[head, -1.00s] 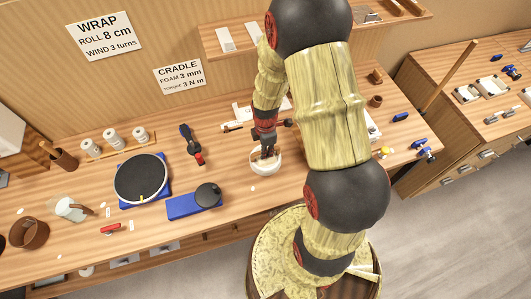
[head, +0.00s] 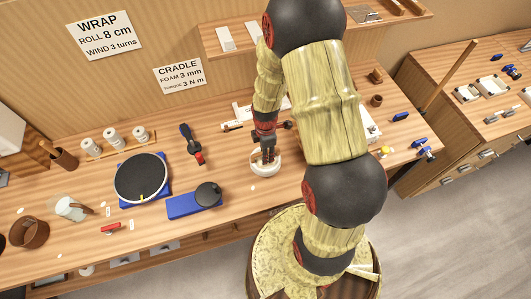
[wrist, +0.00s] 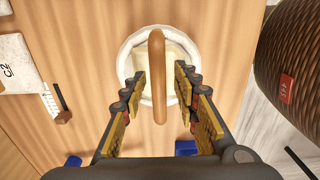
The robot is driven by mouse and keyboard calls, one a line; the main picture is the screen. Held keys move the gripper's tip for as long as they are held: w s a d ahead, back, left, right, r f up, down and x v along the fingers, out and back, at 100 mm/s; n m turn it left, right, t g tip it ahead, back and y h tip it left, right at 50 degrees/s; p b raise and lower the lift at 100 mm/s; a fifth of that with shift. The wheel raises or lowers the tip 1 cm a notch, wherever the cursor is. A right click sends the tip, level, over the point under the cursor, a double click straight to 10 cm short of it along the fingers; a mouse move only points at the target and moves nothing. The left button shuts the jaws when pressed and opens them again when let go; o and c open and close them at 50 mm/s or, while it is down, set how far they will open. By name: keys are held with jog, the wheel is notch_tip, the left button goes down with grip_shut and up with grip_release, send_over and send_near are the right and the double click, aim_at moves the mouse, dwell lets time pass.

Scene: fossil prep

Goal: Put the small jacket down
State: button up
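The small jacket (head: 258,169) is a round white shell with a brown bar across its top. It appears to sit on the wooden bench in the head view, below my gripper (head: 268,158). In the wrist view the white jacket (wrist: 126,62) shows a pale inside, with the brown bar (wrist: 157,75) running lengthwise over it. My gripper (wrist: 162,85) is open, with one finger on each side of the bar and a visible gap to both. Its fingers partly cover the jacket's lower rim.
A black turntable (head: 141,178) and a blue device with a black disc (head: 194,203) stand to the left. A red and black tool (head: 191,144) lies behind them. A white block marked C2 (wrist: 15,62) lies left of the jacket. Bare bench lies in front.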

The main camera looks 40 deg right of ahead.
jog(key=s+a+r+m+t, duration=0.1)
jog(key=a+r+m, duration=0.2)
jog(key=r, duration=1.1)
jog(key=s+a+r+m+t, duration=0.1)
jog(key=a+r+m+t, duration=0.15)
jog(key=r, duration=1.15)
jog(key=s+a+r+m+t, duration=0.2)
jog(key=s+a+r+m, duration=0.4)
jog(key=s+r+m, duration=0.3)
jog(key=shift+s+a+r, duration=0.25)
jog(key=shift+s+r, duration=0.4)
jog(key=shift+r, duration=0.15)
notch_tip(320, 180, down, 19)
jog(key=b, duration=1.8)
jog(key=shift+r+b, duration=0.2)
jog(key=shift+b, duration=0.15)
